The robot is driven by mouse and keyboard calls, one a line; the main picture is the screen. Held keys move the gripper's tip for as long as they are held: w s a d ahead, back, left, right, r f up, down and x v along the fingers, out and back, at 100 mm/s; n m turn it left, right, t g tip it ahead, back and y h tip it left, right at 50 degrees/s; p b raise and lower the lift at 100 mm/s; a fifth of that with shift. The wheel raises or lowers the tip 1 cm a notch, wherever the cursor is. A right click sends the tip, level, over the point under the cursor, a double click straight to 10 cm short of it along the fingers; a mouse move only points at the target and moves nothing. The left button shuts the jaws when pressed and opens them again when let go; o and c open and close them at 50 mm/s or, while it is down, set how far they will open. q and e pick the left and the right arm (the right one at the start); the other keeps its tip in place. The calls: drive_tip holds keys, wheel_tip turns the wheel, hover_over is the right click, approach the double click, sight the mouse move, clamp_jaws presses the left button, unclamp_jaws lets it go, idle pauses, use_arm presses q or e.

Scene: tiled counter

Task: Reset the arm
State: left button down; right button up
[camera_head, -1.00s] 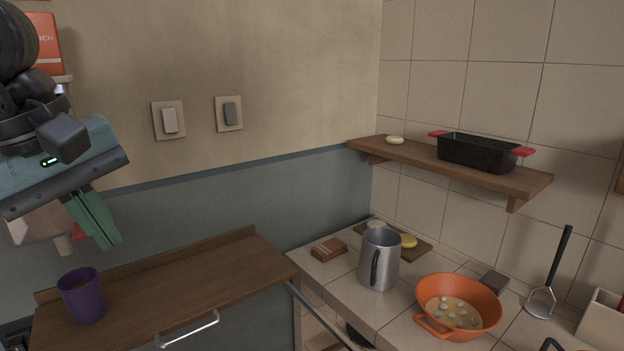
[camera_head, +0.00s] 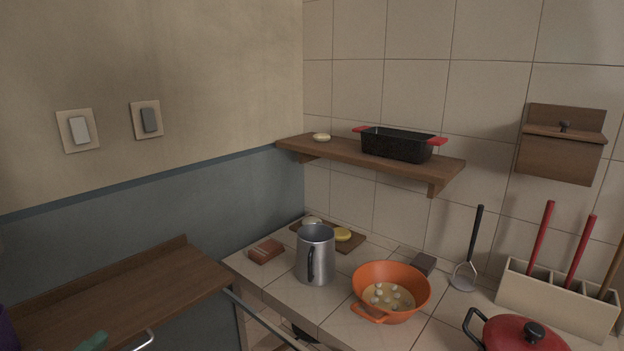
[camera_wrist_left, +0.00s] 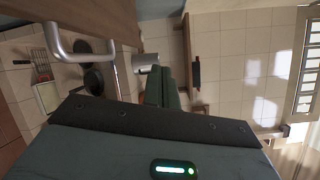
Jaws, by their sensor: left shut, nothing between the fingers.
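My left gripper (camera_head: 92,342) shows only as a green fingertip at the bottom left edge of the head view, in front of the wooden cabinet top (camera_head: 130,290). In the left wrist view its green fingers (camera_wrist_left: 168,88) are together with nothing between them. The rest of the left arm is outside the head view. My right gripper is in neither view.
A metal mug (camera_head: 314,255), an orange colander (camera_head: 391,290), a red lidded pot (camera_head: 520,335) and a utensil holder (camera_head: 555,298) stand on the tiled counter. A wall shelf (camera_head: 345,153) holds a black pan (camera_head: 397,144). A cabinet handle (camera_wrist_left: 75,55) is close in the wrist view.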

use_arm(q)
drive_tip(key=s+f+n+g+y, duration=0.4)
drive_tip(key=s+f+n, duration=0.4)
drive_tip(key=f, duration=0.3)
drive_tip(key=s+f+n+g+y, duration=0.3)
drive_tip(key=s+f+n+g, duration=0.2)
drive_tip(key=s+f+n, duration=0.45)
drive_tip(key=s+d+f+n+g+h, duration=0.1)
drive_tip(key=s+d+f+n+g, duration=0.25)
drive_tip(key=s+d, duration=0.35)
drive_tip(key=s+d+f+n+g+h, duration=0.2)
drive_tip(key=s+d+f+g, duration=0.25)
drive_tip(key=s, duration=0.45)
drive_tip(key=w+d+f+t+h+p, duration=0.1)
drive_tip(key=w+d+f+t+p, duration=0.1)
drive_tip(key=w+f+t, duration=0.3)
drive_tip(key=w+d+t, duration=0.1)
drive_tip(key=w+t, duration=0.2)
drive_tip(key=shift+d+t+p, duration=0.3)
drive_tip(key=shift+d+p, duration=0.05)
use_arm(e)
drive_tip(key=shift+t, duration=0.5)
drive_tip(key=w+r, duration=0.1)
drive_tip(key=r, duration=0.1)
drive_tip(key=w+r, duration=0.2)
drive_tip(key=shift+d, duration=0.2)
use_arm(q)
drive_tip(key=shift+f, duration=0.15)
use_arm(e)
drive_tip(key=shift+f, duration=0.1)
